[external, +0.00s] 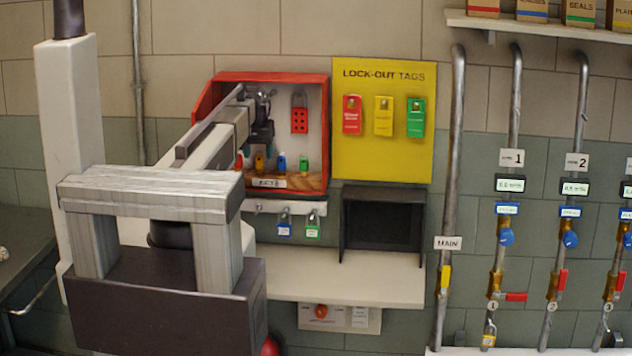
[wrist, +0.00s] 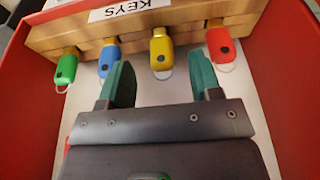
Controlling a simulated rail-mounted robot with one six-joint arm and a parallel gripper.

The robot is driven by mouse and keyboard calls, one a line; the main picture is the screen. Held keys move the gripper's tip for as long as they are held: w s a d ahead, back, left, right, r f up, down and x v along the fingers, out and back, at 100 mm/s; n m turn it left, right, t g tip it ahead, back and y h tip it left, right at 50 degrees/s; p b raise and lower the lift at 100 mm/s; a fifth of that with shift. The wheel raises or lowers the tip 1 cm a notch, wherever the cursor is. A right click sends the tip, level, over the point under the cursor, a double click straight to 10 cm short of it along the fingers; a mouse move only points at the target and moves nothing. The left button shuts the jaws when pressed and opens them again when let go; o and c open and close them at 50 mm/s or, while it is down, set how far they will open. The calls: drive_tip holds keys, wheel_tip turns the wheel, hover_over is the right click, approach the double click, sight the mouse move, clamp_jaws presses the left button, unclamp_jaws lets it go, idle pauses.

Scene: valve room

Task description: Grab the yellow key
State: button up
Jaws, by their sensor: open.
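The yellow key (wrist: 162,53) is fitted in the front of a wooden key rack (wrist: 75,36), with the blue key (wrist: 110,60) on its left and the red key (wrist: 221,45) on its right. My gripper (wrist: 160,68) is open and empty. In the wrist view, its two green fingers stand left and right of the yellow key; I cannot tell how far apart in depth they are. In the external view, the yellow key (external: 259,162) shows low in the red box (external: 318,185), and my gripper (external: 264,128) is inside the box above it.
A green key (wrist: 66,68) is at the rack's far left in the wrist view. The red box walls (wrist: 290,75) close in both sides. A red padlock (external: 300,120) hangs on the box's back. A yellow tag board (external: 383,160) is right of the box.

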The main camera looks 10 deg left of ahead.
sight(261, 172)
drive_tip(key=b+x, duration=0.5)
drive_tip(key=shift+w+f, duration=0.2)
drive_tip(key=shift+w, duration=0.3)
drive_tip(key=shift+r, duration=0.25)
drive_tip(key=shift+c, duration=0.9)
drive_tip(key=c, duration=0.8)
drive_tip(key=shift+r, duration=0.1)
drive_tip(key=shift+r+p, duration=0.65)
drive_tip(key=shift+p, duration=0.2)
wheel_tip(261, 172, up, 2)
drive_tip(key=shift+r+p, duration=0.15)
drive_tip(key=shift+p, duration=1)
drive_tip(key=s, duration=1.8)
